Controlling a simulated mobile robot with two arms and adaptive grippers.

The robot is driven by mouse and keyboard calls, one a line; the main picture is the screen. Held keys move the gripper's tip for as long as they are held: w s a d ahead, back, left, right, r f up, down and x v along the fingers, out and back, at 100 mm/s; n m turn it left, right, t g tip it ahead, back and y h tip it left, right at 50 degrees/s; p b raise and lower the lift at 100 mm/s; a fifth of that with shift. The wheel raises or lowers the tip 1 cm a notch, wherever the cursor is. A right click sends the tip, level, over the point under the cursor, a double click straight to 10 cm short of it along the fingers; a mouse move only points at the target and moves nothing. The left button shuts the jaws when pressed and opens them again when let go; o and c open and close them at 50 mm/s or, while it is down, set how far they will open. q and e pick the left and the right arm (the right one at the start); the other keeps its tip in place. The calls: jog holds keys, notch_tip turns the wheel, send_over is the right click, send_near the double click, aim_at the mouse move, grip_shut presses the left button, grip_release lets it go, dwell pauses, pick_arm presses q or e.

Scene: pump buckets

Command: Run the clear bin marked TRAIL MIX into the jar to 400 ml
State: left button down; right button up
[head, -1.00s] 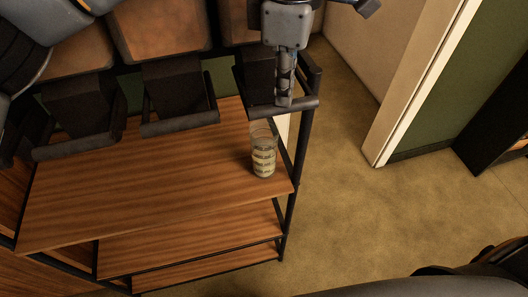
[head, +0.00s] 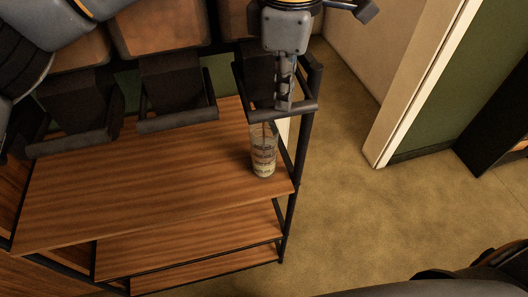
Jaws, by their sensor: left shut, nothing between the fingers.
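The clear jar (head: 263,165) stands upright near the right end of the wooden top shelf (head: 140,195), below the rightmost dispenser. It has marking lines and some pale contents low down; the level is too small to read. Small brown specks show in its upper part, perhaps falling mix. The rightmost bin (head: 237,22) is mostly hidden behind my arm, and no TRAIL MIX label is legible. My left gripper (head: 284,103) is shut and empty, pointing down at that dispenser's dark bar (head: 300,110); the fingertips overlap it, seemingly touching. My right gripper is out of view.
Two more bins with brown contents, a left one (head: 80,55) and a middle one (head: 160,28), have dark chutes and bars over the shelf. A black rack post (head: 302,140) stands right of the jar. Open floor (head: 400,220) lies to the right.

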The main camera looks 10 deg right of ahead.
pick_arm(q)
jog(key=shift+f, duration=0.1)
jog(key=shift+w+f+b, duration=0.1)
jog(key=shift+f+b, duration=0.2)
jog(key=shift+f, duration=0.05)
dwell(0.4)
jog(key=shift+f, duration=0.25)
dwell(2.1)
notch_tip(320, 180, up, 7)
jog(key=p, duration=0.4)
jog(key=shift+f+p, duration=0.1)
jog(key=shift+p, duration=0.2)
jog(key=shift+s, duration=0.2)
